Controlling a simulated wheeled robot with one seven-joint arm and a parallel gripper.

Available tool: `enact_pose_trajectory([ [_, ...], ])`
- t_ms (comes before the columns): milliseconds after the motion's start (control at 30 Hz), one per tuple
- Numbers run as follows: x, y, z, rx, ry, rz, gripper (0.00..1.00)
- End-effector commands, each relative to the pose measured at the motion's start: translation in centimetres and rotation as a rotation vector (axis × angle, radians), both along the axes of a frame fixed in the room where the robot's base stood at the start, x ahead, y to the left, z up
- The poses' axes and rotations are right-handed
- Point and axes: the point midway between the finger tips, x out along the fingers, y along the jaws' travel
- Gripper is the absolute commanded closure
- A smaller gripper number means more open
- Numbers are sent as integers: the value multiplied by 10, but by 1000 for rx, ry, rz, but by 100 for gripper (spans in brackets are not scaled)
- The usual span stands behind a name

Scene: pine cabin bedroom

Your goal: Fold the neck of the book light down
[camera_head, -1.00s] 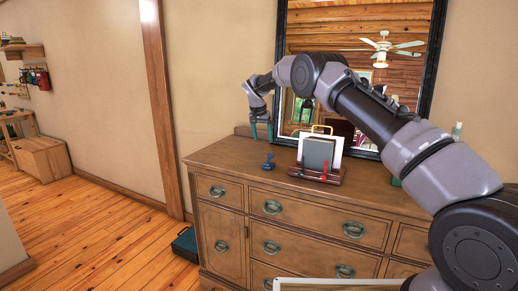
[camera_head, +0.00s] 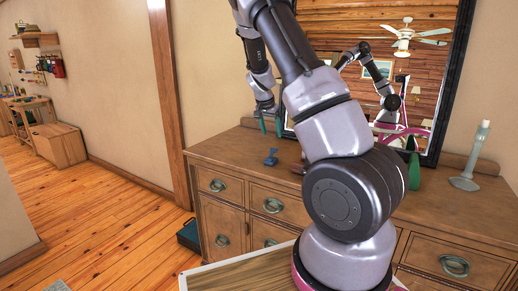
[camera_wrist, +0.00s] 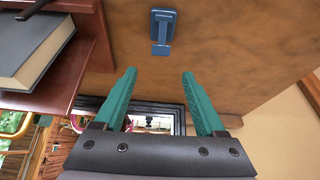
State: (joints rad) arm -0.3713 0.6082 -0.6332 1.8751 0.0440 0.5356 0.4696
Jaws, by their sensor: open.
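The small blue book light (camera_head: 271,157) stands on the dresser top near its left end. It also shows in the wrist view (camera_wrist: 161,28), top centre, as a blue body with a narrower part reaching toward my gripper. How far its neck is tilted is hard to tell. My gripper (camera_head: 271,127) is above the dresser, over and slightly behind the book light in the head view. In the wrist view its two teal fingers (camera_wrist: 158,73) are spread apart with nothing between them, and the book light lies beyond their tips, apart from them.
A grey book (camera_wrist: 32,42) in a reddish wooden holder (camera_wrist: 75,72) is left of my fingers in the wrist view; my arm mostly hides it in the head view. A mirror (camera_head: 462,70) rises behind the dresser (camera_head: 235,160).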

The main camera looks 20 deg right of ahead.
Motion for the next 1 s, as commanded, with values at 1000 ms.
enact_pose_trajectory([
  [1000, 26, -29, -96, 0, 2, 4, 31],
])
